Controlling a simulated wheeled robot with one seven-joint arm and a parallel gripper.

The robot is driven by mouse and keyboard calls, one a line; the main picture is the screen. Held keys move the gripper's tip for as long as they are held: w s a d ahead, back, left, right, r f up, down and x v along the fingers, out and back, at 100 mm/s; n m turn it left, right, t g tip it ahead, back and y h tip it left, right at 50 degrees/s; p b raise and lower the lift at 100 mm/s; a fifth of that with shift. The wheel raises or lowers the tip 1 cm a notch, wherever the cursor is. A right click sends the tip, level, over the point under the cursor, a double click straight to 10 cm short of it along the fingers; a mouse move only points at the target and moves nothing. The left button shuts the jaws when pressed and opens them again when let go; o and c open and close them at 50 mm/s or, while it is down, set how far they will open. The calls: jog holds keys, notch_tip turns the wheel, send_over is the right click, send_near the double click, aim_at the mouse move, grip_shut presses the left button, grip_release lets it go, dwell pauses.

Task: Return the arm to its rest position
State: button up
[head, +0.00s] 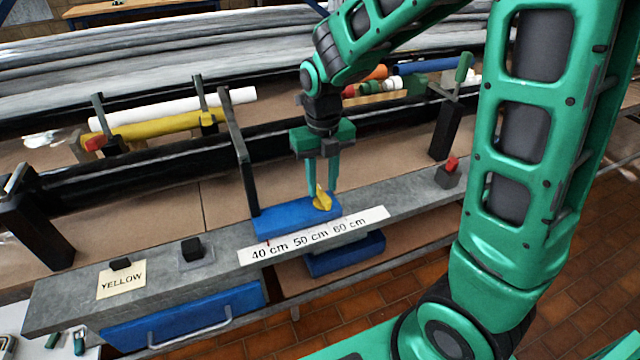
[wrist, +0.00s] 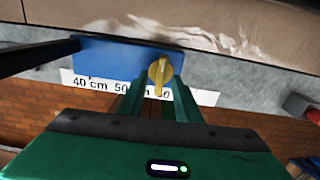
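My gripper (head: 321,182) points down over the blue block at the middle of the grey rail. Its two green fingers stand apart, with a gap between them. A yellow pointer knob (head: 322,200) on the blue block (head: 275,219) sits right at the fingertips. In the wrist view the knob (wrist: 160,72) shows between and just beyond the fingertips (wrist: 161,88), with no clear contact on its sides. A white scale strip (head: 300,240) reading 40 cm, 50 cm and 60 cm lies in front of the block. The knob's pointing end is near the 60 cm side.
A dark upright post (head: 238,150) stands just left of the gripper. Another black post (head: 446,130) and a red-topped switch (head: 448,172) stand to the right. White (head: 180,108) and yellow (head: 165,127) tubes lie behind. A YELLOW label (head: 121,282) is at the rail's left. Air above the rail looks open.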

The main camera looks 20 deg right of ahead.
jog(key=shift+r, duration=0.1)
jog(key=m, duration=0.1)
jog(key=r+m, duration=0.1)
jog(key=m, duration=0.2)
jog(key=shift+s+d+r+t, duration=0.15)
jog(key=shift+s+d+t, duration=0.15)
jog(key=shift+s+d, duration=0.1)
jog(key=m, duration=0.3)
jog(key=r+m, duration=0.1)
jog(key=shift+s+d+r, duration=0.1)
jog(key=shift+s+d, duration=0.15)
jog(key=shift+d, duration=0.15)
jog(key=s+d+r+m+t, duration=0.2)
jog(key=s+r+m, duration=0.1)
jog(key=m, duration=1.1)
jog(key=s+d+r+m+t, duration=0.2)
jog(key=d+r+m, duration=0.1)
jog(key=m, duration=1.1)
jog(key=s+d+f+m+g, duration=0.1)
jog(key=s+d+m+g, duration=0.1)
jog(key=s+d, duration=0.3)
jog(key=s+d+m+g, duration=0.2)
jog(key=s+d+m, duration=0.2)
jog(key=s, duration=0.8)
jog(key=shift+d+f+m+g, duration=0.3)
jog(key=shift+d+f+g, duration=0.1)
jog(key=shift+d, duration=0.5)
